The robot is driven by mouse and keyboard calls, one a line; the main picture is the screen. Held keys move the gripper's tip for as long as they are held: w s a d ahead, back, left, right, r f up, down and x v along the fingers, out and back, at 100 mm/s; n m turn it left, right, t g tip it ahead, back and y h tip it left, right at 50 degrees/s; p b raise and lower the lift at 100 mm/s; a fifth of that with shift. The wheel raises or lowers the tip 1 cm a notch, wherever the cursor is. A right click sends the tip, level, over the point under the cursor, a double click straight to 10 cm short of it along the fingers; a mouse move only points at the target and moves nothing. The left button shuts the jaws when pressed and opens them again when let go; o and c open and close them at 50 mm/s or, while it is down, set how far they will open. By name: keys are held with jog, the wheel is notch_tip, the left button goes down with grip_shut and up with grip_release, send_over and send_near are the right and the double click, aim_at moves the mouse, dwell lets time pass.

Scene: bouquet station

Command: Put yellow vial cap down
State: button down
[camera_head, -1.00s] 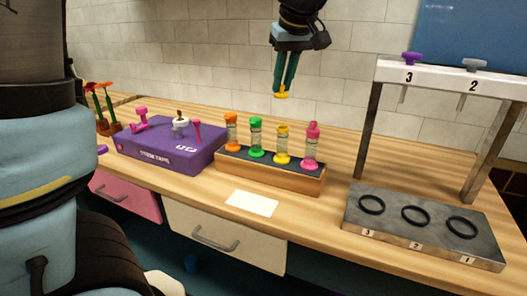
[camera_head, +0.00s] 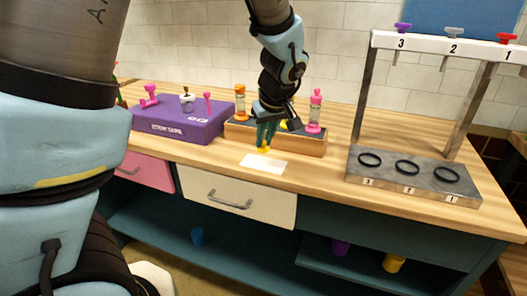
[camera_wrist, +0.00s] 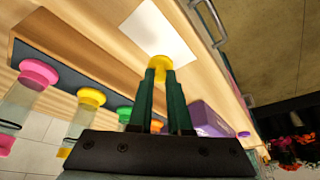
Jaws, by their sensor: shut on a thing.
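My gripper (camera_head: 266,143) is shut on the yellow vial cap (camera_head: 264,150), which shows at the fingertips in the wrist view (camera_wrist: 160,63). The cap is over or near the back edge of the white card (camera_head: 262,164); I cannot tell whether it touches. The card also shows beyond the cap in the wrist view (camera_wrist: 160,30). The wooden vial rack (camera_head: 300,145) stands just behind my gripper. In the wrist view a vial with a yellow top (camera_wrist: 91,97) stands in the rack between the pink-topped (camera_wrist: 38,72) and green-topped (camera_wrist: 124,114) vials. In the head view my gripper hides part of the rack.
A purple box (camera_head: 180,128) with small pink pieces stands left of the rack. A metal stand with numbered rings (camera_head: 410,180) is on the right, under a white rail (camera_head: 440,47) with coloured knobs. The counter between card and stand is clear.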

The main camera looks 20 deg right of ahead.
aim_at(265, 149)
jog(key=shift+f+p, duration=0.3)
jog(key=shift+f, duration=1.75)
jog(key=shift+f, duration=0.15)
jog(key=c, duration=0.8)
grip_release()
jog(key=shift+c, duration=0.2)
